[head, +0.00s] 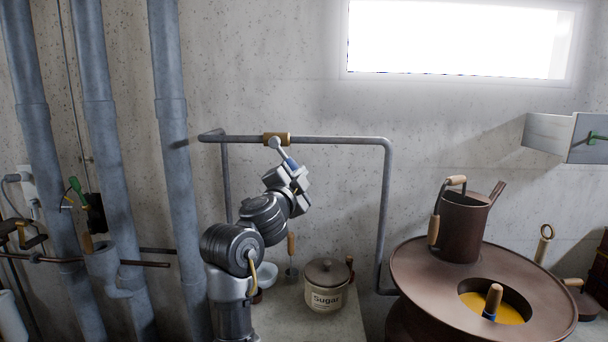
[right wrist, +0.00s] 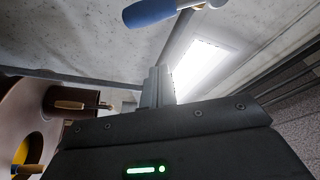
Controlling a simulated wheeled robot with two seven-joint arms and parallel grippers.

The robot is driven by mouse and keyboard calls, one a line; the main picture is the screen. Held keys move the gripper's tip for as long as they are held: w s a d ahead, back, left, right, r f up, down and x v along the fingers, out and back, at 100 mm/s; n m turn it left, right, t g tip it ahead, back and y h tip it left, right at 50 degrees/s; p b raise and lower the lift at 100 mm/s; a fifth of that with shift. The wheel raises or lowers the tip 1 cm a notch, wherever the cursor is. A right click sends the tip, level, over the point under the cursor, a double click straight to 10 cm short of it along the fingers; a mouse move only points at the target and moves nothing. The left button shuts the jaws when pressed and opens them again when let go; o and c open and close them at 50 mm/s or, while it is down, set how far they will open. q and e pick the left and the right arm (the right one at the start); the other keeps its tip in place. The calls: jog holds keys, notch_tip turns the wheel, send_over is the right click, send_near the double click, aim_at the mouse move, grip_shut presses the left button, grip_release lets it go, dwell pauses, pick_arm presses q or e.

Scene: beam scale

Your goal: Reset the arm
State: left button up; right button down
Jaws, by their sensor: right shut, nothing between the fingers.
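My right gripper (head: 297,172) is at the end of the raised dark-and-silver arm in the middle of the head view. Its fingers also show in the right wrist view (right wrist: 158,86), pressed together and empty. The blue handle (right wrist: 150,11) crosses the top of the right wrist view, apart from the fingers there. In the head view it overlaps the gripper, so contact is unclear. My left gripper is out of view.
A sugar jar (head: 325,288) stands on the ledge below. A brown round table (head: 410,275) at right bears a brown watering can (head: 463,228) and has a yellow-filled opening (head: 510,312). Thick vertical pipes (head: 172,130) line the left wall. Open space lies above the pipe frame.

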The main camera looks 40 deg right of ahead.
jog(key=shift+s+a+f, duration=0.1)
jog(key=shift+s+a, duration=0.35)
jog(key=shift+s, duration=0.05)
jog(key=shift+w, duration=0.1)
jog(key=shift+f, duration=0.1)
